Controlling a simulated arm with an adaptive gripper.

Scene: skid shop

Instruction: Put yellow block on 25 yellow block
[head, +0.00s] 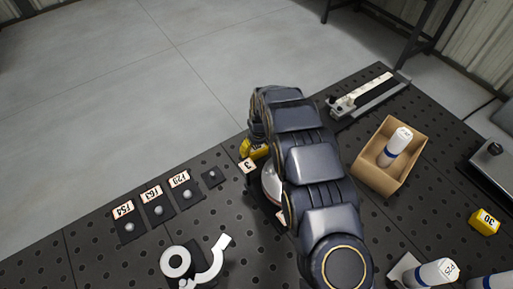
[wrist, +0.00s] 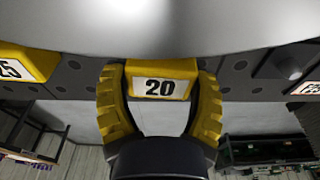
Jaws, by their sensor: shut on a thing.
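In the wrist view, my gripper (wrist: 160,95) has its two yellow fingers closed on the sides of a yellow block with a white label reading 20 (wrist: 160,72). A second yellow block, with a label reading 25 (wrist: 20,65), shows at the left edge of the wrist view, apart from the held block and partly cut off. In the head view, my arm covers much of the work area. Some yellow (head: 254,152) shows beside its end, but I cannot tell whether it is finger or block there.
A cardboard box (head: 366,180) holding a white bottle stands right of my arm. A yellow block labelled 30 (head: 484,222) lies at the far right. Several dark labelled plates (head: 160,208) line the left of the perforated table. A white ring-shaped part (head: 176,262) sits at the front.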

